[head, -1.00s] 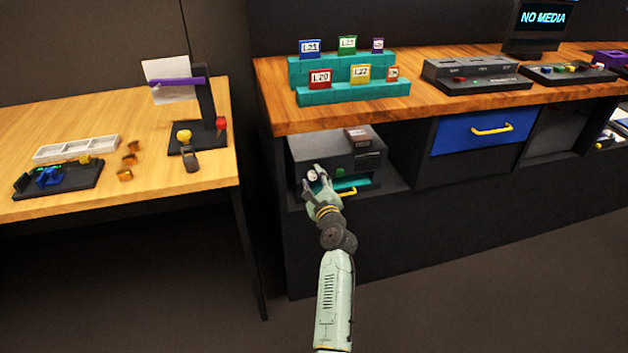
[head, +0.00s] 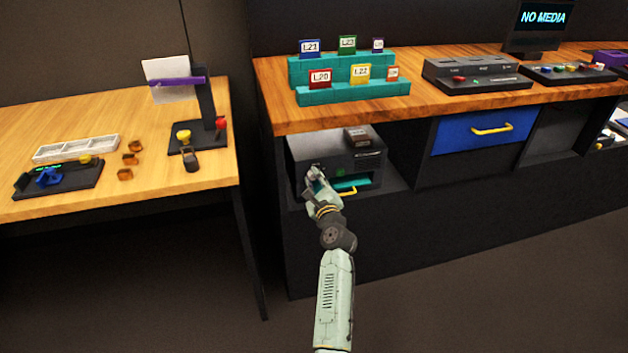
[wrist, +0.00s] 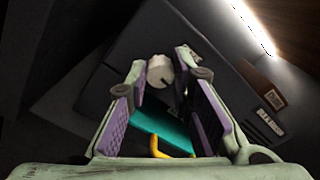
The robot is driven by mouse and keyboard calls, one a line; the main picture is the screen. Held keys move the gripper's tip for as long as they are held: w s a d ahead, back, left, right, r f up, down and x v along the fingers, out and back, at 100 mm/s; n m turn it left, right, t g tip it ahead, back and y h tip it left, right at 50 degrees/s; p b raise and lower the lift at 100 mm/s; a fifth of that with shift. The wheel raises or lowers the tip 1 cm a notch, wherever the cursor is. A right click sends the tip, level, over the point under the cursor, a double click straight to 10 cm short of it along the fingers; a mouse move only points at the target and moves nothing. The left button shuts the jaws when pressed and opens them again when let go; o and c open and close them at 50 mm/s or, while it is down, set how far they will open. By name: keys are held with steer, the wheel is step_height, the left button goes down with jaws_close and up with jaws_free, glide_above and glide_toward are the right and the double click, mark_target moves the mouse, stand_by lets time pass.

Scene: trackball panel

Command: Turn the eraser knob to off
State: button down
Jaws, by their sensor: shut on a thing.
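The grey eraser box (head: 361,160) stands in the open lower bay of the wooden-topped counter. Its knob is a pale round dial on the front left; in the wrist view the knob (wrist: 160,68) shows between my fingertips. My gripper (head: 316,179) is at the box's front left and is shut on the knob. The knob is mostly hidden by the fingers in the head view. Its pointer and any off marking cannot be read.
A teal tray slot with a yellow handle (head: 348,190) sits low on the box, close beside my gripper. The counter's wooden top (head: 440,103) overhangs the bay. A blue drawer (head: 470,140) is to the right. A light wood table (head: 60,125) stands at left.

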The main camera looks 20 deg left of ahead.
steer(key=shift+n, duration=0.4)
steer(key=n+b, duration=0.2)
steer(key=n, duration=0.1)
steer(key=shift+f+n+b, duration=0.1)
steer(key=shift+n+b, duration=0.2)
steer(key=shift+n, duration=0.1)
steer(key=n+b, duration=0.2)
steer(key=n, duration=0.2)
steer(key=shift+f+b, duration=0.1)
steer(key=shift+b, duration=0.25)
steer(key=n+b, duration=0.3)
steer(key=n, duration=0.2)
steer(key=n+b, duration=0.3)
steer(key=n, duration=0.2)
steer(key=shift+b, duration=0.4)
steer(key=shift+n, duration=0.3)
steer(key=c, duration=1.4)
jaws_free()
